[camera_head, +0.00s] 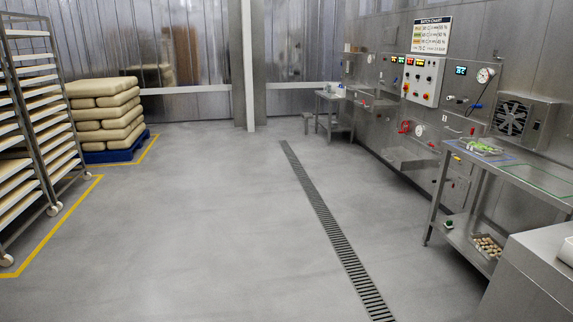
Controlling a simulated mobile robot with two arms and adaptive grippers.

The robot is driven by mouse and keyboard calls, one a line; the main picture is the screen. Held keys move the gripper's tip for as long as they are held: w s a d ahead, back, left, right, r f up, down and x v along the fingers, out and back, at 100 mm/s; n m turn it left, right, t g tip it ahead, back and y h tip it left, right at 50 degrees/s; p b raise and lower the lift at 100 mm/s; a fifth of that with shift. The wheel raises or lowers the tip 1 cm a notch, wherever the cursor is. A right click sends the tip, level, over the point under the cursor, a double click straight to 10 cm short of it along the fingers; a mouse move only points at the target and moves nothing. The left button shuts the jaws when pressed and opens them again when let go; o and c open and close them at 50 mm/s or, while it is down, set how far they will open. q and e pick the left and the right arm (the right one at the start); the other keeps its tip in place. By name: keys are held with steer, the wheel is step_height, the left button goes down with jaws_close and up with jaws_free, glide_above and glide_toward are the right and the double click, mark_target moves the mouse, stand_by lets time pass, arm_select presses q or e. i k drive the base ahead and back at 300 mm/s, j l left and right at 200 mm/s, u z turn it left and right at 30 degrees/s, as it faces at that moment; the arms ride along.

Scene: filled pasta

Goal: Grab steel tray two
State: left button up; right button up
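No tray marked as steel tray two can be made out. A steel table (462,172) stands at the right; a tray outline with a green edge (540,178) shows on its top, but I cannot tell whether it is a tray or a marking. A tall rack (42,150) at the left holds several stacked trays with pale contents; their material cannot be told. Neither of my grippers is in view.
Green items (481,147) lie on the steel table, and small pale pieces (488,246) on its lower shelf. A steel cabinet (530,268) fills the lower right. Stacked sacks (104,112) sit on a blue pallet (118,153). The middle floor is clear, with a drain (325,217).

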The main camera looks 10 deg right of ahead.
mark_target(481, 148)
steer(key=i+z, duration=0.25)
steer(key=i, duration=0.35)
steer(key=i+z, duration=0.25)
steer(key=i, duration=0.3)
steer(key=i+j+z, duration=0.25)
steer(key=i, duration=0.3)
steer(key=i+l+z, duration=0.15)
steer(key=i+z, duration=0.15)
steer(key=i, duration=0.45)
steer(key=i+z, duration=0.3)
steer(key=i, duration=0.4)
steer(key=i+j+z, duration=0.2)
steer(key=i+z, duration=0.15)
steer(key=i, duration=0.35)
